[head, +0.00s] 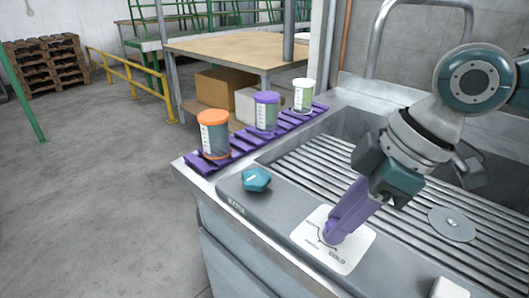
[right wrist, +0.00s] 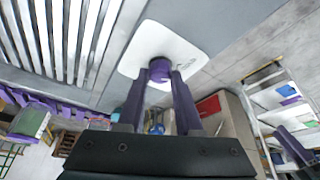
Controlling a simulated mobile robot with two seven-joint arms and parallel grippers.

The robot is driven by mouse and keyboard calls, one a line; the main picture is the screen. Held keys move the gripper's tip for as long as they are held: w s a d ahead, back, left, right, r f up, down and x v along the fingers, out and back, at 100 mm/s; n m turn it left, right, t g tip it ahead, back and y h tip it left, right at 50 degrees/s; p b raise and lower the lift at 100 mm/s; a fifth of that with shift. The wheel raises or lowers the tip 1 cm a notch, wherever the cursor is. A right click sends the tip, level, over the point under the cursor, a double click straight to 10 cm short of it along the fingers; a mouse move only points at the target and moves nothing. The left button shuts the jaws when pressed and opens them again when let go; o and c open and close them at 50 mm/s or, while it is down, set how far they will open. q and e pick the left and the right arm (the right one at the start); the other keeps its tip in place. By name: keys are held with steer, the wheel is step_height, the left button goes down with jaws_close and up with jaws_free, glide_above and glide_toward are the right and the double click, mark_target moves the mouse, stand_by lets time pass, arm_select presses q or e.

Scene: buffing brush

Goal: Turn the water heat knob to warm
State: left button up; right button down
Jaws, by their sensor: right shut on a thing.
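The water heat knob (head: 328,230) is small and purple, on a white plate (head: 358,240) at the sink's front ledge. The plate has a curved line and printed words; COLD is legible at its lower right, the others are too small or partly hidden. My right gripper (head: 338,229) has purple fingers reaching down to the plate, shut on the knob and hiding part of it. In the right wrist view the knob (right wrist: 160,66) sits between the two fingertips (right wrist: 161,78), in front of the plate (right wrist: 188,50). Where the knob points is hard to tell. My left gripper is out of view.
A teal knob (head: 256,180) stands left on the same ledge. A purple rack (head: 240,150) with several lidded jars lies along the sink's left edge. The slatted sink grate (head: 310,160) lies behind the plate, and a white object (head: 450,289) is at the bottom right.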

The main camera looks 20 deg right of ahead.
steer(key=m+p, duration=0.2)
steer(key=p, duration=0.1)
steer(key=m+h+p, duration=0.1)
steer(key=m+p, duration=0.1)
steer(key=p, duration=0.1)
steer(key=m+t+h+p, duration=0.1)
steer(key=m+p, duration=0.1)
steer(key=p, duration=0.1)
steer(key=shift+s+a+r, duration=0.15)
steer(key=shift+a+r, duration=0.15)
steer(key=shift+r, duration=0.05)
steer(key=shift+f+m+t+h+p, duration=0.1)
steer(key=shift+m+t+h+p, duration=0.25)
steer(key=shift+m+p, duration=0.8)
steer(key=shift+f+m+h+p, duration=0.15)
steer(key=shift+m+h+p, duration=0.2)
steer(key=shift+m+p, duration=0.25)
steer(key=shift+m, duration=0.25)
steer(key=c, duration=0.6)
jaws_free()
steer(key=shift+f, duration=0.1)
